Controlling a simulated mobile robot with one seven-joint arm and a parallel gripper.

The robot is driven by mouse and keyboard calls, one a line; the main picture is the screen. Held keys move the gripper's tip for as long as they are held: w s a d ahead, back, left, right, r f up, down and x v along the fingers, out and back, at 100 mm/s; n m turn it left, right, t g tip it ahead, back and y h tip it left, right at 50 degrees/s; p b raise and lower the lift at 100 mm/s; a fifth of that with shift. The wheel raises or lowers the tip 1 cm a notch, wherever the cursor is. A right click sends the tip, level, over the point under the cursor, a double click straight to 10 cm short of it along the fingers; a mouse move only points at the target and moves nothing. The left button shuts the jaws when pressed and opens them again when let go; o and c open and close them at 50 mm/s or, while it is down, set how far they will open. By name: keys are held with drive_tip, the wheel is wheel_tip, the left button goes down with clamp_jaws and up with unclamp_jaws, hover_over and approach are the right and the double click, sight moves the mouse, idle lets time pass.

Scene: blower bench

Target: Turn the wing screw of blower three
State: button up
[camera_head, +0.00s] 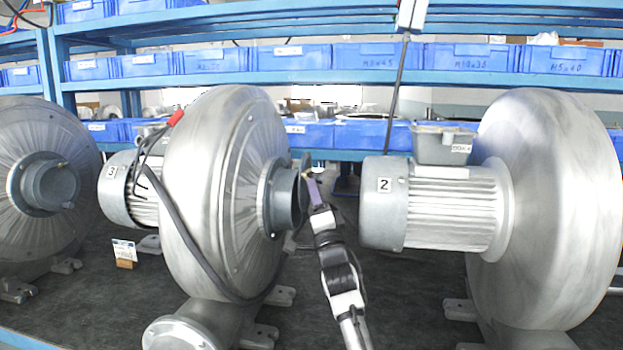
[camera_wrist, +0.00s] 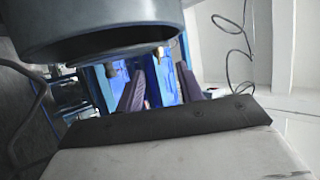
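Blower three (camera_head: 225,185) is the grey blower left of centre, with a "3" label on its motor. Its short round pipe stub (camera_head: 285,197) faces right, and its rim fills the top of the wrist view (camera_wrist: 95,32). A small brownish piece, perhaps the wing screw (camera_head: 305,160), shows at the top of the stub just above my fingers; its shape is too small to tell. My gripper (camera_head: 313,188) is upright beside the stub's open end. In the wrist view its two dark fingers (camera_wrist: 161,80) stand apart, with blue background showing between them. I see nothing clearly held.
Blower two's motor (camera_head: 425,205) is close on the right of my arm. Another blower (camera_head: 40,200) stands at far left. A dark cable (camera_head: 190,240) hangs down blower three's front. Blue shelving with bins (camera_head: 375,58) is behind.

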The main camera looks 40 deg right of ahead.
sight(307, 175)
drive_tip(key=x, duration=0.3)
drive_tip(key=shift+w+d+r, duration=0.1)
drive_tip(key=shift+w+r, duration=0.05)
drive_tip(key=shift+w, duration=0.05)
clamp_jaws()
